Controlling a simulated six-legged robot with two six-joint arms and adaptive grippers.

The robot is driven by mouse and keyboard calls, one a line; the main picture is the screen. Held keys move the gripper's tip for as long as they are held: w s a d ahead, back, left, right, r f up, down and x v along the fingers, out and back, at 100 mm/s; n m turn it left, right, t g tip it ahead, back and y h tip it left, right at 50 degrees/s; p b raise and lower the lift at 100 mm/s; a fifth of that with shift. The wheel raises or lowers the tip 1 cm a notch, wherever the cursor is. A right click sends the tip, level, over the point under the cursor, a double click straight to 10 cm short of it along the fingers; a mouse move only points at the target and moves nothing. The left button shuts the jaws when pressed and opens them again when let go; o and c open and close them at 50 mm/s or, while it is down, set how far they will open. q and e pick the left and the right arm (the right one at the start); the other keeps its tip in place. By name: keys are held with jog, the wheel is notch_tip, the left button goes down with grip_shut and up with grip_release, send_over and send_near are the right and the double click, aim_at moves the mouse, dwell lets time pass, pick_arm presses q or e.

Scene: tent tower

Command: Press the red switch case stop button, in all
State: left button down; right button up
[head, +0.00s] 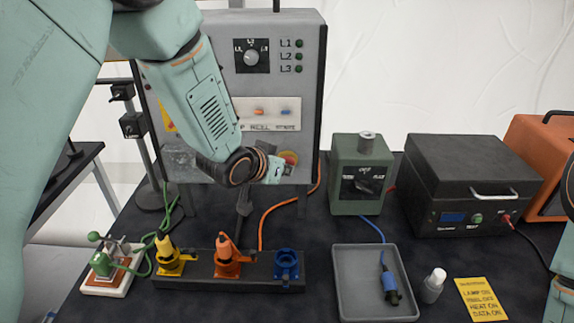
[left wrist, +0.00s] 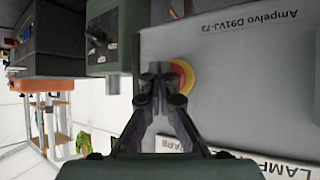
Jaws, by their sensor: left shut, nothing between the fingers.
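The grey switch case (head: 310,90) stands upright behind the table, with a knob and green lamps on its front. Its red stop button on a yellow ring (head: 290,157) is low on the right of the front, partly hidden by my left gripper (head: 274,172). In the left wrist view, the yellow ring (left wrist: 190,72) shows just behind my left fingertips (left wrist: 160,84), which cover part of the red button. The left gripper is shut and empty. It is at or very close to the button; I cannot tell whether it touches.
A green box with a dial (head: 362,178), a black case (head: 470,180) and a grey tray (head: 375,308) stand right of the switch case. Yellow, orange and blue connectors sit on a black rail (head: 200,284) below my left gripper. Part of my right arm shows at the right edge.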

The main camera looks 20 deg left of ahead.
pick_arm(q)
jog(key=shift+s+d, duration=0.25)
jog(key=shift+s, duration=0.5)
jog(key=shift+s, duration=0.1)
jog(key=s, duration=0.2)
jog(key=s+d+p, duration=0.1)
jog(key=s, duration=0.1)
jog(key=shift+s+d, duration=0.15)
jog(key=shift+s, duration=0.15)
dwell(0.4)
